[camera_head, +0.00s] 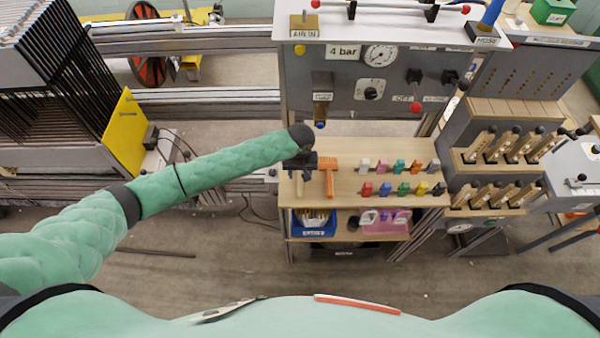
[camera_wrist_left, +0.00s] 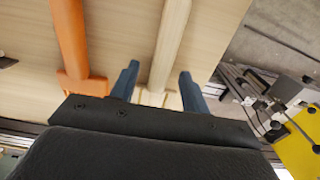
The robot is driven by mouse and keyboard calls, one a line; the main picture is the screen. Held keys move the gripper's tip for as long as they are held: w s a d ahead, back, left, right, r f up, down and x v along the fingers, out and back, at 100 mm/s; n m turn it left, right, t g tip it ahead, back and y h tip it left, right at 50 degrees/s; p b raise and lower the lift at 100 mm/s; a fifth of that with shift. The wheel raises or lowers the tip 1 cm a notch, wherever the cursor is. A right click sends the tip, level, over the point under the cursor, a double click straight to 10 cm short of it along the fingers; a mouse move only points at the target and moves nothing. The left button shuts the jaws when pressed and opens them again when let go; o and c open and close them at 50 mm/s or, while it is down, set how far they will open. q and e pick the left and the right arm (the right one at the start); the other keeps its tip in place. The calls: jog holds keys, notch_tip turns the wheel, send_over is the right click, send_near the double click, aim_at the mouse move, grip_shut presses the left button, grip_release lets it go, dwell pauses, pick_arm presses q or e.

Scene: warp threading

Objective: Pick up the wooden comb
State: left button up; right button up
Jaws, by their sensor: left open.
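The wooden comb, a pale wood tool with a long handle, lies on the light wood bench top. In the left wrist view its handle (camera_wrist_left: 172,42) runs down between the fingers of my left gripper (camera_wrist_left: 159,72), and its wider head shows partly behind the gripper body. In the head view my left gripper (camera_head: 299,170) is over the left end of the bench, and a short piece of the comb (camera_head: 299,187) shows below it; the rest is hidden. The gripper is open around the comb, with a finger on each side. My right gripper does not show.
An orange tool (camera_head: 329,176) lies close to the right of the comb. Several coloured pieces (camera_head: 402,189) stand in two rows further right on the bench top (camera_head: 347,150). A grey control panel (camera_head: 345,88) rises behind. A blue bin (camera_head: 314,229) sits on the shelf below.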

pick_arm(q)
jog(key=shift+f, duration=0.15)
grip_shut()
